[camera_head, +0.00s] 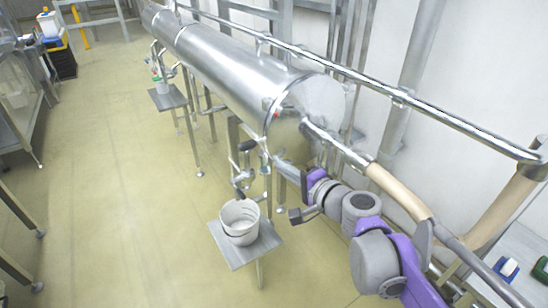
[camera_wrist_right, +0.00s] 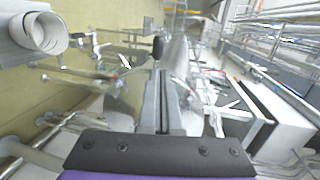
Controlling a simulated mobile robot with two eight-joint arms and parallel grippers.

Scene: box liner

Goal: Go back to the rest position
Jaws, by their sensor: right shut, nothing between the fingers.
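My right arm, purple and grey, reaches in from the lower right of the head view. Its right gripper (camera_head: 279,162) is in front of the end of the large steel cylinder (camera_head: 225,60), close to the valve pipework. In the right wrist view the two long grey fingers of the right gripper (camera_wrist_right: 163,76) lie together with nothing between them. I cannot tell in the head view whether the fingertips touch the pipes. My left arm and gripper are not in view.
A whitish bucket (camera_head: 240,222) stands on a small metal stand (camera_head: 262,244) below the pipework. It also shows in the wrist view (camera_wrist_right: 42,32). A steel rail (camera_head: 400,95) runs along the wall side. A bench (camera_head: 500,255) is at lower right. The yellowish floor at left is clear.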

